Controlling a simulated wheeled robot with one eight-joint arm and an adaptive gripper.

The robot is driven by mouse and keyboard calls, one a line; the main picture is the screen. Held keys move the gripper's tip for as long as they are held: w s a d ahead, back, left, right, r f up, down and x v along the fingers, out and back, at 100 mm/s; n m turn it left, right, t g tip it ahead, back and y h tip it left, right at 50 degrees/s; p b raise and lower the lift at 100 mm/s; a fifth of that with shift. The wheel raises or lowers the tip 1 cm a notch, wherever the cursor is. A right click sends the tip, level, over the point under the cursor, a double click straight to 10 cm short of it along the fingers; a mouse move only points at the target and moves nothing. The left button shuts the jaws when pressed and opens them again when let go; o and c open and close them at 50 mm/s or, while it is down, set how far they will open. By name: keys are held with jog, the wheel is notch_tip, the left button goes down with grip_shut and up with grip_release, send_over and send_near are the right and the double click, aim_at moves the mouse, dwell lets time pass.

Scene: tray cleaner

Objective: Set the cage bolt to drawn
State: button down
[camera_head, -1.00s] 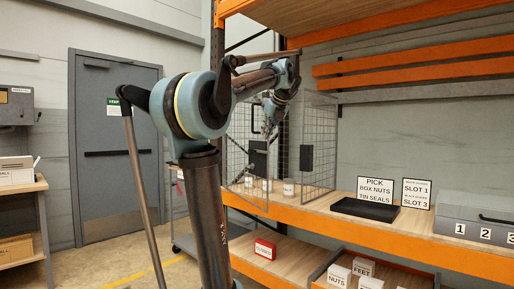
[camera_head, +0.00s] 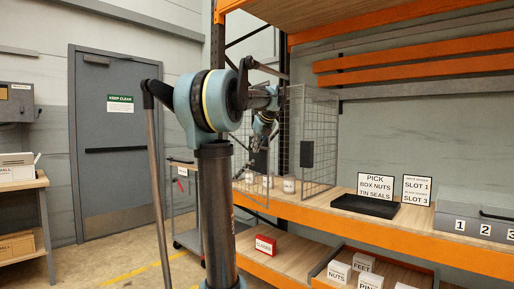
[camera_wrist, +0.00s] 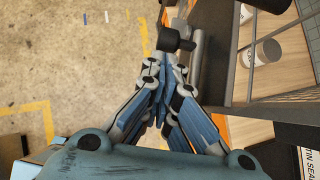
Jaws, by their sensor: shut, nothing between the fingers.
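The wire cage (camera_head: 320,135) stands on the shelf in the head view, with its mesh door partly hidden behind my arm. In the wrist view a black knob (camera_wrist: 176,40) sits by a grey bar (camera_wrist: 196,62) along the cage's edge; it looks like the cage bolt. Whether the bolt is drawn or shot I cannot tell. My gripper (camera_wrist: 167,66) is shut and empty, its fingertips close below the knob in that picture; contact is unclear. In the head view my gripper (camera_head: 254,165) is small, in front of the cage door.
White tins (camera_head: 289,184) stand inside the cage. A black tray (camera_head: 365,206), sign cards (camera_head: 375,188) and a grey numbered box (camera_head: 480,218) are to the right on the shelf. A red box (camera_head: 265,245) lies on the lower shelf. A trolley (camera_head: 187,238) stands left of the racking.

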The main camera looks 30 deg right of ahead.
jog(key=shift+w, duration=0.15)
jog(key=w, duration=0.6)
jog(key=shift+a, duration=0.1)
jog(key=shift+r, duration=0.1)
jog(key=shift+w, duration=0.1)
